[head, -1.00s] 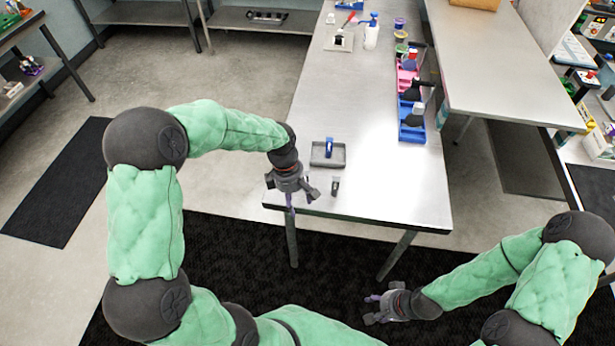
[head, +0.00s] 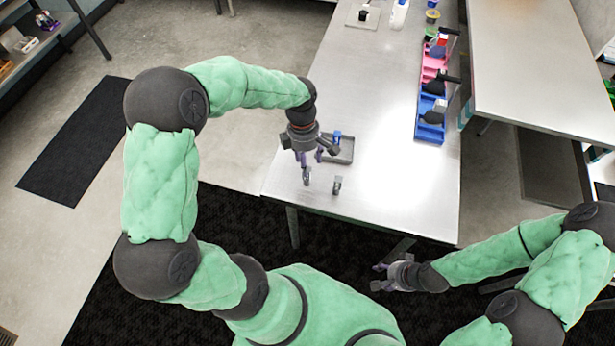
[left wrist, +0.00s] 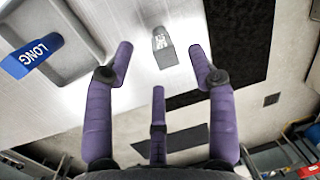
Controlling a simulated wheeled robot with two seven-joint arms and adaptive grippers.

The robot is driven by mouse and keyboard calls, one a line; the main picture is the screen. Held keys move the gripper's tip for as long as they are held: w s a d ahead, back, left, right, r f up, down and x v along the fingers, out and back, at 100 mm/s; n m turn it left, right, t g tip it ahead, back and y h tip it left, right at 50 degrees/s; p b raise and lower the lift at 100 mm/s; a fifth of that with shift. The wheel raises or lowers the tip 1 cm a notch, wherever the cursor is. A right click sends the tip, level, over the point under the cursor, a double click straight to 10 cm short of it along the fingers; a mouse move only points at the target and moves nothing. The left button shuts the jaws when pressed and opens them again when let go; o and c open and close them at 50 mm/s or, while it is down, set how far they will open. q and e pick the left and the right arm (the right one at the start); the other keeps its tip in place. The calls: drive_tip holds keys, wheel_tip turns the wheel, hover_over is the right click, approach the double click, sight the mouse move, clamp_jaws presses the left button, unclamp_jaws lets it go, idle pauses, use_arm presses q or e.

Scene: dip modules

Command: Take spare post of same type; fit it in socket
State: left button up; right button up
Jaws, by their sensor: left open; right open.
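A blue post (head: 338,135) stands in a grey tray (head: 350,155) on the table. In the left wrist view the blue post (left wrist: 32,56) is at the left and reads LONG; the tray's rim (left wrist: 95,35) shows beside it. A small grey post (head: 337,184) stands on the table near its front edge. My left gripper (head: 308,172) is open and empty, left of the grey post. My right gripper (head: 383,275) is open and empty in front of the table.
Pink bins (head: 433,68) and blue bins (head: 430,122) with tools line the table's right edge. A bottle (head: 399,14) and a small pale plate (head: 362,17) are at the back. The table's middle is clear. Another table (head: 540,70) stands at the right.

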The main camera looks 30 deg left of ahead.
use_arm(q)
drive_tip(key=shift+f, duration=0.6)
drive_tip(key=f, duration=0.5)
drive_tip(key=shift+s+d+b, duration=0.3)
drive_tip(key=shift+s+b, duration=0.05)
drive_tip(key=shift+s, duration=0.05)
clamp_jaws()
